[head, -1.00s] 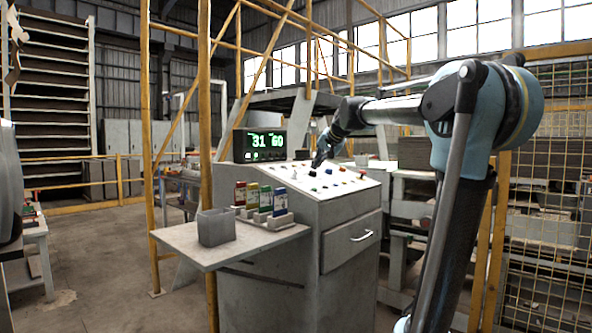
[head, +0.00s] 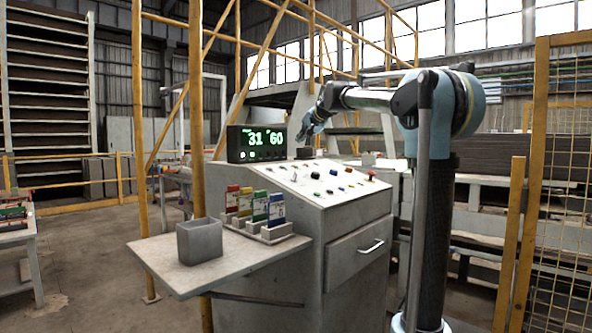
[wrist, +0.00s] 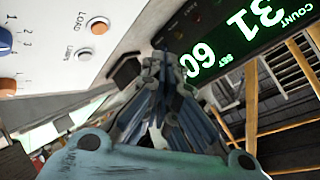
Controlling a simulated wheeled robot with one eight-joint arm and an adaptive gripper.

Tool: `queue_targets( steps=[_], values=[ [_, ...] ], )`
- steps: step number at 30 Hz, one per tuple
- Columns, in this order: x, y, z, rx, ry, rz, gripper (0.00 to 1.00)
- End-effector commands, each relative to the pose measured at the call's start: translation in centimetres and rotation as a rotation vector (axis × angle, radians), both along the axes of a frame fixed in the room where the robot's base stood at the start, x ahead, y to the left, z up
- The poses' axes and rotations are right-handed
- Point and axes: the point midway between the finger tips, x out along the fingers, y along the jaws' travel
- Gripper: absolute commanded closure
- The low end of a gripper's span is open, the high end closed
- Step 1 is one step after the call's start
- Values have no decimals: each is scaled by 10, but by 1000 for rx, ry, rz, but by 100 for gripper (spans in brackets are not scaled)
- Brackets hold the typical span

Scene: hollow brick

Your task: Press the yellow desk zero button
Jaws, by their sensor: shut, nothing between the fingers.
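A grey control desk (head: 330,220) with a sloped white button panel (head: 335,184) stands in the middle of the head view. Its buttons are small, and I cannot tell for certain which is the yellow zero button. A black counter display (head: 256,143) reading 31 and 60 stands at the panel's far left. My gripper (head: 303,138) is shut and empty, above the panel's back edge to the right of the display. In the wrist view my gripper (wrist: 165,62) points between the display (wrist: 235,50) and a panel part with an orange button (wrist: 97,28) marked LOAD.
A side shelf (head: 165,262) on the desk's left holds a grey open bin (head: 199,240) and a rack of coloured cards (head: 255,208). A yellow post (head: 196,110) rises beside the shelf. A yellow mesh fence (head: 560,200) stands at the right.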

Motion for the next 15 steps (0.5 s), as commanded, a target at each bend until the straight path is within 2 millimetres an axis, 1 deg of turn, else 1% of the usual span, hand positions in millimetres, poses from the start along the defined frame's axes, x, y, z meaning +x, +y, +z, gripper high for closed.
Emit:
queue_targets(
  steps=[3, 7, 11, 15],
  values=[
    [2, -5, -1, 0, 0, -6, 100],
    [3, -6, -7, 0, 0, -8, 100],
    [6, -4, -19, 0, 0, -9, 100],
    [9, -1, -35, 0, -1, -9, 100]
  ],
)
